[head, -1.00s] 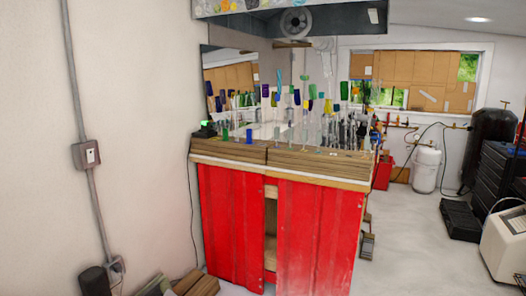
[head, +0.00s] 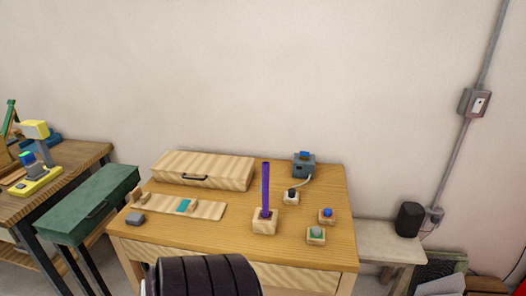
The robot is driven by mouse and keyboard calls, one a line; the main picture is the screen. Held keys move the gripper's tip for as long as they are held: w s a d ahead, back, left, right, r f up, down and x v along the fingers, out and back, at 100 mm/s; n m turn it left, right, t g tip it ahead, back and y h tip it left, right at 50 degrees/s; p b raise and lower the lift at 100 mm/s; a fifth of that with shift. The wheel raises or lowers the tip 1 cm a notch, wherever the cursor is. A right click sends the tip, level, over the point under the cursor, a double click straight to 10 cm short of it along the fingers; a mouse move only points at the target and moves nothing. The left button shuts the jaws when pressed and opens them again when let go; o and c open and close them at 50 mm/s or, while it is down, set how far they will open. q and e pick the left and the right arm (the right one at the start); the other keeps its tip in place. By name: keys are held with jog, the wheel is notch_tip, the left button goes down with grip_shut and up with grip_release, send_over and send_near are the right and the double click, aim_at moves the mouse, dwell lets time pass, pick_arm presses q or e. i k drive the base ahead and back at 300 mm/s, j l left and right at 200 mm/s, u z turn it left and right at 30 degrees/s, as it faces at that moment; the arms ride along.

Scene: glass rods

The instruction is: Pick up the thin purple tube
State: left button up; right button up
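A thin purple tube (head: 266,188) stands upright in a small wooden block holder (head: 265,222) on the wooden table (head: 190,240), right of the table's middle. Nothing touches the tube above its holder. A black ribbed part of mine shows at the bottom of the head view, in front of the table's near edge. Neither of my grippers can be seen.
A wooden case (head: 203,169) lies at the table's back left, with a wooden board (head: 190,206) before it. A grey device (head: 304,166) and small blocks with blue (head: 327,215) and green (head: 316,235) tops stand to the right. A green box (head: 88,205) is left of the table.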

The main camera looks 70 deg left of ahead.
aim_at(265, 164)
jog(key=u, duration=2.2)
